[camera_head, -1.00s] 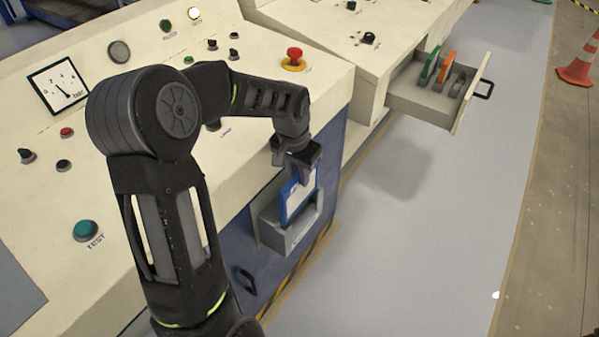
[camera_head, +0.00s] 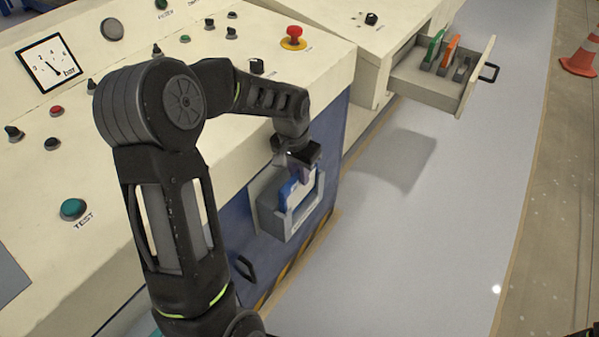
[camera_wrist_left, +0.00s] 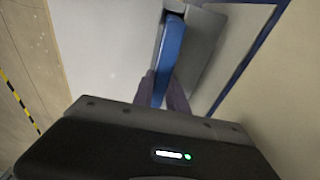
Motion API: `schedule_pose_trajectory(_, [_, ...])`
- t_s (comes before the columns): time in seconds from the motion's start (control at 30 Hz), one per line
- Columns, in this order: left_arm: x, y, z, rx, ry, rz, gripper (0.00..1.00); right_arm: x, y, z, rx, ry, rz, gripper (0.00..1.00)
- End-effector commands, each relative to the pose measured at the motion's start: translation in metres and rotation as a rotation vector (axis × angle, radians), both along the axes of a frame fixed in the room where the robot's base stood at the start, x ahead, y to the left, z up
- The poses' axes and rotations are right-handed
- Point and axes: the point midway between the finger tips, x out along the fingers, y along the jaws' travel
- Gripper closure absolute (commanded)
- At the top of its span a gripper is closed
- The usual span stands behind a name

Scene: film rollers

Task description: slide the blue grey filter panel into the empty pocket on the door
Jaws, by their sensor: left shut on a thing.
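The blue grey filter panel (camera_head: 288,190), blue-edged with a pale face, stands upright with its lower part inside the grey pocket (camera_head: 272,222) on the blue door. My left gripper (camera_head: 303,174) is shut on the panel's top edge, just above the pocket. In the left wrist view, the panel (camera_wrist_left: 171,48) shows as a blue strip between the two fingers (camera_wrist_left: 165,92), with the grey pocket (camera_wrist_left: 206,38) around and beside it. The pocket's bottom and the panel's lower edge are hidden. My right gripper is not in view.
The cream control console (camera_head: 120,240) with knobs and a red emergency button (camera_head: 293,37) lies beside my left arm. A black handle (camera_head: 244,267) is on the door below the pocket. An open drawer (camera_head: 425,92) holds green, orange and grey panels. The floor (camera_head: 430,240) is clear.

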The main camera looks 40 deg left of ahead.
Motion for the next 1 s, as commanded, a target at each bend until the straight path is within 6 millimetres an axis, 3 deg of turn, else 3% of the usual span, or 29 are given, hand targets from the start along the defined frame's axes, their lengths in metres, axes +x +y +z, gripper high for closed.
schedule_pose_trajectory(1.0, [0.0,0.0,-0.013,0.0,-0.001,0.0,1.0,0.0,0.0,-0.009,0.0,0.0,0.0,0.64])
